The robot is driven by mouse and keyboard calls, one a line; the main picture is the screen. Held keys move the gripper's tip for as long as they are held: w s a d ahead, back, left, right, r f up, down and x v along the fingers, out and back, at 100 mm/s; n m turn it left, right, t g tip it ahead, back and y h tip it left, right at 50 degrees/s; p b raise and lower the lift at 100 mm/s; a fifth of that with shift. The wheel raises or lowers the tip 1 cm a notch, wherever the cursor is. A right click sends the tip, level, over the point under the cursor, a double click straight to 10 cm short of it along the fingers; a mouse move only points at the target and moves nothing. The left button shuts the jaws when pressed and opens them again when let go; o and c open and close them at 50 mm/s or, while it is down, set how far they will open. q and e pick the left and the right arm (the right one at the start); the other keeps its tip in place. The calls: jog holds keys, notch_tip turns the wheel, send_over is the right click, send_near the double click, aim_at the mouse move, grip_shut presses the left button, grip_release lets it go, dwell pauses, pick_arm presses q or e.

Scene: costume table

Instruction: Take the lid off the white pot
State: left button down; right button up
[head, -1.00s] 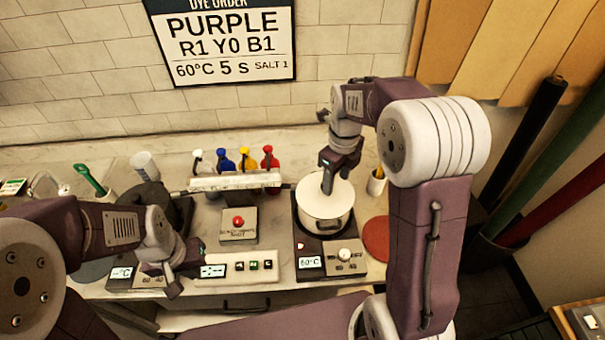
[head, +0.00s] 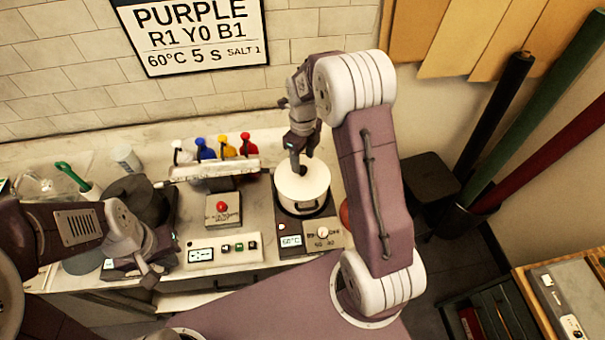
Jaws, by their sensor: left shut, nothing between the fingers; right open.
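The white pot (head: 304,207) stands on a hot plate (head: 320,237) whose display reads 60°C. Its white lid (head: 313,182) is on top. My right gripper (head: 299,168) is open, pointing down at the back left part of the lid. Its fingertips hide the lid's knob, and I cannot tell whether they touch it. My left gripper (head: 152,278) is shut and empty, low over the front edge of the counter, well left of the pot.
Bottles with white, blue, yellow and red tops (head: 226,150) stand behind a pale bar. A red button box (head: 222,209) and a small control panel (head: 222,251) lie left of the pot. A dark pot (head: 135,197) stands further left. A wooden table (head: 560,300) is at lower right.

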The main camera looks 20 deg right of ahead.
aim_at(302, 168)
jog(key=f, duration=0.2)
jog(key=f+p, duration=0.1)
jog(key=f, duration=0.1)
jog(key=shift+s+a, duration=0.2)
jog(key=shift+w+d+f, duration=0.1)
jog(key=shift+f, duration=0.1)
jog(key=shift+r, duration=0.1)
grip_shut()
